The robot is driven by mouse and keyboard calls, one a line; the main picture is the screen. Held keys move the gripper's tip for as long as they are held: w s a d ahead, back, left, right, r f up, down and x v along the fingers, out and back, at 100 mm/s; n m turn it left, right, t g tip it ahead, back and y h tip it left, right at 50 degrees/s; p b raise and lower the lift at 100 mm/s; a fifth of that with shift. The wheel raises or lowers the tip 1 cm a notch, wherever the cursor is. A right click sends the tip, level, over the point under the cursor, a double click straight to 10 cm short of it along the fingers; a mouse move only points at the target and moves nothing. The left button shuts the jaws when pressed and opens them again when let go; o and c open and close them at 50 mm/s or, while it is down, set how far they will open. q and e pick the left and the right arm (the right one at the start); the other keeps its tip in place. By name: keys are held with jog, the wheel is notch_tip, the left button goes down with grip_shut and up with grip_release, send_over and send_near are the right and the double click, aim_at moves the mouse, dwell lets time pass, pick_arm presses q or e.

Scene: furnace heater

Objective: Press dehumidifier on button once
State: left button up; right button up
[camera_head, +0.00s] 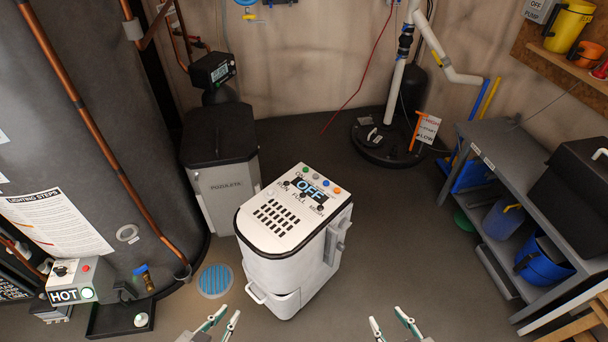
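The white dehumidifier (283,250) stands on the floor in the middle of the view. Its display (310,190) reads OFF. Along the panel's far edge is a row of small coloured buttons, with a green button (305,168) at the left end and an orange button (337,190) at the right end. Small dark features with labels line the near side of the display; I cannot tell which label is the on button's. My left gripper (230,310) and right gripper (386,315) are at the bottom edge, both open and empty, apart from the dehumidifier.
A grey softener bin (225,190) stands behind left of the dehumidifier. A large dark tank (90,130) fills the left side. A grey shelf bench (500,150) is on the right. A sump pit (385,145) is at the back. Floor right of the dehumidifier is clear.

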dwell(0.4)
pick_arm(q)
grip_shut()
